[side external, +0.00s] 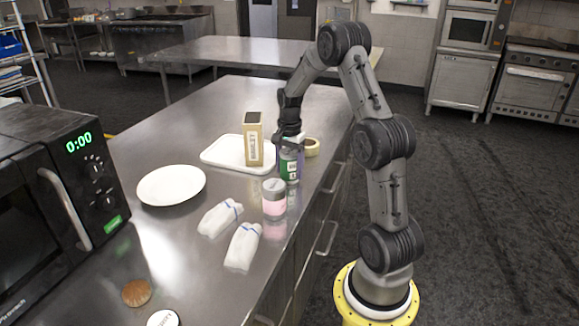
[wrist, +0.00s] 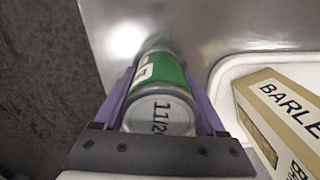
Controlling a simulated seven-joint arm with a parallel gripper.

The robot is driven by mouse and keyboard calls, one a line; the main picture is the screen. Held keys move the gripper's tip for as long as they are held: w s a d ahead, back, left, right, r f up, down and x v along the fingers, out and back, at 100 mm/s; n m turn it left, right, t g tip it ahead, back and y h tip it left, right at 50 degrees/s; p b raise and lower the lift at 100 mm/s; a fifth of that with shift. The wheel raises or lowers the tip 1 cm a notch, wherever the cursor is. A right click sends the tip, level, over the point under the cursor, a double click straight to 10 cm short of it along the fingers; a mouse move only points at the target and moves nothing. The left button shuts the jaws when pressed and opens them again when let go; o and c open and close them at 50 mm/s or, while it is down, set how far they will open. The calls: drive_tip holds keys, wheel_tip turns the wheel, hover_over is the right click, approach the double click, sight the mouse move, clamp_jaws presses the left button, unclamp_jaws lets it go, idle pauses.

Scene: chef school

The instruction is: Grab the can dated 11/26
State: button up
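A green and silver can (side external: 289,168) stands upright on the steel counter, near its right edge. In the wrist view the same can (wrist: 160,115) shows its pale top with "11/2" written on it; the last digit is partly cut off. My gripper (side external: 289,150) is down at this can. Its purple fingers (wrist: 160,95) lie along both sides of it, very close to it. I cannot tell whether they press on it. A second can, pink with a grey top (side external: 274,198), stands in front; its date is not readable.
A box marked BARLEY (wrist: 290,115) stands on a white tray (side external: 222,152) just left of the gripper; the box also shows in the side view (side external: 253,140). A tape roll (side external: 312,147) is behind right. A plate (side external: 171,185), two white cloth bundles (side external: 243,246) and a microwave (side external: 60,190) lie nearer.

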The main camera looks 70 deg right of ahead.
clamp_jaws()
drive_tip(key=shift+r, duration=0.1)
